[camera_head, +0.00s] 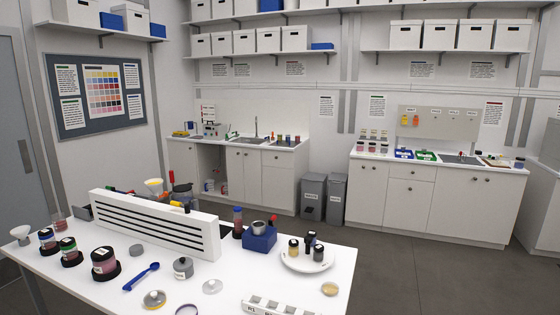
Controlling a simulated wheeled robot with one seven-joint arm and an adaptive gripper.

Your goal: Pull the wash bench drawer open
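A white bench (240,146) with a sink (251,141) and a tall tap (256,126) stands against the back wall, left of centre; it looks like the wash bench. Its drawer front (278,159), with a small dark knob, is at the upper right of the bench, above a cupboard door (276,184). The drawer looks shut, flush with the bench front. My gripper is not in view.
A white table (130,290) with jars and a slotted white rack (150,225) fills the near left. Two grey bins (312,197) stand right of the bench. Another white bench (425,204) with a drawer (408,172) stands at right. Dark floor (400,270) between is clear.

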